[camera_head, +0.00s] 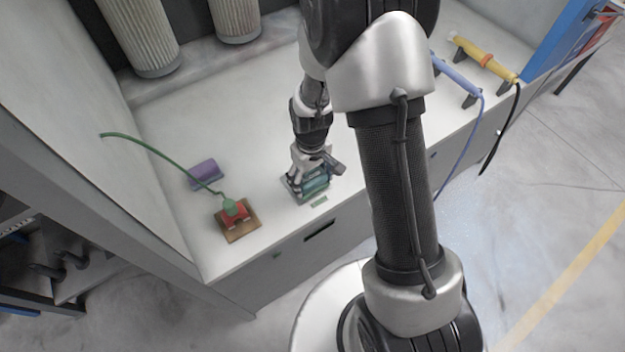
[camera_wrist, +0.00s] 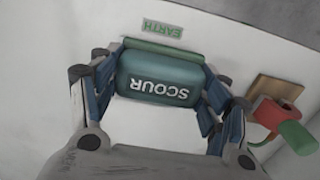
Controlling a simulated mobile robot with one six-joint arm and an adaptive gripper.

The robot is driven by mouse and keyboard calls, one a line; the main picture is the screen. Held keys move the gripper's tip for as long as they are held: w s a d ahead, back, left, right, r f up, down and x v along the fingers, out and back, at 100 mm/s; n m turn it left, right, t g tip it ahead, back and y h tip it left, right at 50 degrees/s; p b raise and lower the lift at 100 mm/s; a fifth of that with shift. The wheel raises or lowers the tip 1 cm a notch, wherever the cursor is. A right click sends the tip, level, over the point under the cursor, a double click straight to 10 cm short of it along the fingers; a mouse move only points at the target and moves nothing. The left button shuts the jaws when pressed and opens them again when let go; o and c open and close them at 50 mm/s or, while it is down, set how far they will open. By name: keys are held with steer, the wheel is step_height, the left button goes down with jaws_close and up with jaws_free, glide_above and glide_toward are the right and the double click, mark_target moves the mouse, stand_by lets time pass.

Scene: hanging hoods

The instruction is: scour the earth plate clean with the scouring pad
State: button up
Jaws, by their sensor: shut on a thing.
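The scouring pad, a teal block marked SCOUR (camera_wrist: 158,80), is between the fingers of my gripper (camera_wrist: 158,92), which is shut on it. In the head view my gripper (camera_head: 312,172) is low over the bench, and the pad (camera_head: 316,185) shows beneath it. A small green EARTH label (camera_wrist: 162,29) lies on the bench just beyond the pad and also shows in the head view (camera_head: 319,201). The earth plate (camera_head: 291,188) shows only as a grey edge beside the pad; most of it is hidden. I cannot tell whether the pad touches it.
A red clamp with a green top (camera_head: 235,211) and green cable sits on a brown block (camera_head: 241,232) to the left. A purple block (camera_head: 204,175) lies behind it. Blue (camera_head: 456,75) and yellow (camera_head: 484,61) tools rest at the right. Bench space behind my gripper is clear.

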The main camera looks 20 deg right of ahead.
steer(key=shift+r+p, duration=1.25)
steer(key=shift+r, duration=0.75)
steer(key=shift+d, duration=0.15)
